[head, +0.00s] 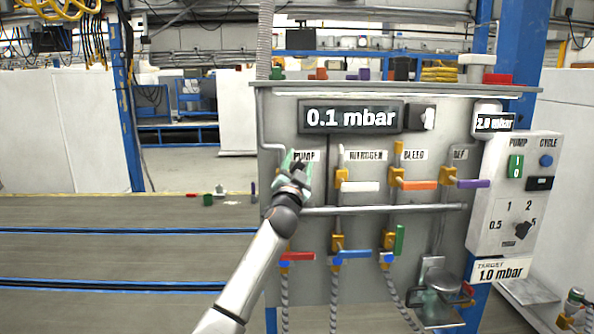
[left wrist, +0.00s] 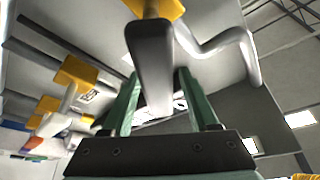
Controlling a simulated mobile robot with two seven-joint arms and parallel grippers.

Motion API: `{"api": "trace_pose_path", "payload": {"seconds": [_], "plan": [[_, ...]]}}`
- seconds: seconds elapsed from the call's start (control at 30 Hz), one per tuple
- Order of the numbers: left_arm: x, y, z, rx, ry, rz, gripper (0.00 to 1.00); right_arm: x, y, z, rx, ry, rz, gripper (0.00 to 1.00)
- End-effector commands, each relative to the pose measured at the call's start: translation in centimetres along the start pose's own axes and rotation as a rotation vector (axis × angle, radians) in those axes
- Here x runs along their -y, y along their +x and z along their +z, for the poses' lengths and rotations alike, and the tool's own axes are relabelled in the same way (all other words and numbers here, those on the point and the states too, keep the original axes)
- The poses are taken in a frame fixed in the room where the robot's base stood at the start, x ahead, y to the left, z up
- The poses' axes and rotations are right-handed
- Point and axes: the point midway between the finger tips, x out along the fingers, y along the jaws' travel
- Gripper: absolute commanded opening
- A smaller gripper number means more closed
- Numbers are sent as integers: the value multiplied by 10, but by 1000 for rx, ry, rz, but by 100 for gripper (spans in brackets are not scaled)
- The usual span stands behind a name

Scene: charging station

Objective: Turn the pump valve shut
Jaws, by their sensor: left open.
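My left gripper (head: 296,166) is in front of the grey panel at the PUMP label (head: 305,156) and hides most of the pump valve in the head view. In the left wrist view, the pump valve's dark grey handle (left wrist: 150,60) extends from a yellow valve body (left wrist: 160,8). The handle lies between the two green fingers of the left gripper (left wrist: 157,85). The fingers are open, with a visible gap beside the handle. I cannot tell whether either finger touches it. My right gripper is not in view.
To the right are valves with white (head: 361,186), orange (head: 420,185) and purple (head: 474,183) handles. Below are red (head: 299,256), blue (head: 356,253) and green (head: 399,240) ones. A horizontal pipe (head: 380,209) crosses between the rows. The display (head: 350,117) reads 0.1 mbar.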

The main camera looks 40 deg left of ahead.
Motion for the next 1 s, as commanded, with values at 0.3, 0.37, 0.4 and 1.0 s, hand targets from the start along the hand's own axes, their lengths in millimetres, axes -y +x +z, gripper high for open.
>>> {"api": "trace_pose_path", "payload": {"seconds": [0.3, 0.37, 0.4, 1.0], "plan": [[-1, -31, 2, -1, 1, 1, 60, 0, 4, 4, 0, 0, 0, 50], [-1, -41, 2, 0, 2, 1, 60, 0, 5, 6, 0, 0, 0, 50], [-2, -47, 2, -1, 2, 1, 60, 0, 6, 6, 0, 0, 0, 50], [-1, -122, 1, 1, 0, 1, 60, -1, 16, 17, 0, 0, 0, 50]]}}
